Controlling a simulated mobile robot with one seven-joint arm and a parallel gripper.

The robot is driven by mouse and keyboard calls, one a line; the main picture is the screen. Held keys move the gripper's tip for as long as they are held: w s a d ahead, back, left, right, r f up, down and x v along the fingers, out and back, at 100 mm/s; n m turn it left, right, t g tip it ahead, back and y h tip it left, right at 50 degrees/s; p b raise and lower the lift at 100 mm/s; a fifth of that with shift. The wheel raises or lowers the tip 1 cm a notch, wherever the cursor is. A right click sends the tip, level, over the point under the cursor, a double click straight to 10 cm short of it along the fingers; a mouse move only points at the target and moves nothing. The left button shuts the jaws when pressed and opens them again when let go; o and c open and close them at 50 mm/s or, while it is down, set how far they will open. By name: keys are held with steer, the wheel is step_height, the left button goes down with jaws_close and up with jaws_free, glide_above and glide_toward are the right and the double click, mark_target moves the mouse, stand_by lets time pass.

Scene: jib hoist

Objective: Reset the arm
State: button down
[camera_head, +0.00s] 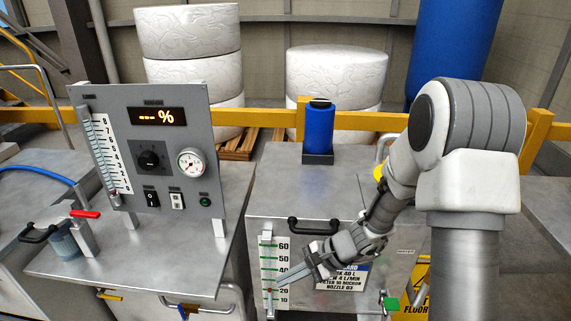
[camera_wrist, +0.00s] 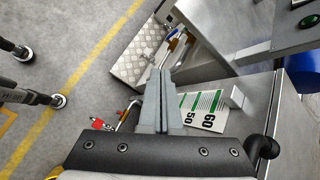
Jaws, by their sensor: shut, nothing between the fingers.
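My gripper (camera_head: 282,279) is at the front of the grey metal cabinet, close to the vertical level gauge (camera_head: 268,262) with its numbered scale. In the head view its fingers point to the lower left, and my arm bends down to it from the right. In the wrist view my gripper (camera_wrist: 159,72) has both fingers side by side, shut with nothing between them. Part of the gauge scale (camera_wrist: 205,108) shows just right of the fingers there. I cannot tell from these views whether the fingertips touch the gauge.
A control panel (camera_head: 150,190) with a lit display stands at left on a metal bench (camera_head: 150,262). A blue canister (camera_head: 319,128) and a black handle (camera_head: 312,226) are on the cabinet. A yellow rail (camera_head: 268,119) runs behind. Grey floor (camera_wrist: 75,60) is open in the wrist view.

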steer(key=s+d+r+n+t+h+p, duration=0.1)
steer(key=s+d+r+n+h+p, duration=0.1)
steer(key=r, duration=0.8)
steer(key=s+d+r+n+t+h+p, duration=0.2)
steer(key=s+d+r+n+h, duration=0.2)
steer(key=s+r, duration=0.5)
steer(key=s+d+r+n+t+h+p, duration=0.1)
steer(key=s+d+r+n, duration=0.4)
steer(key=r, duration=0.7)
steer(key=s+d+h+p, duration=0.1)
steer(key=d+h, duration=0.1)
steer(key=shift+d+r+n+t, duration=0.15)
steer(key=shift+d+n+t, duration=0.2)
steer(key=shift+n+t, duration=0.05)
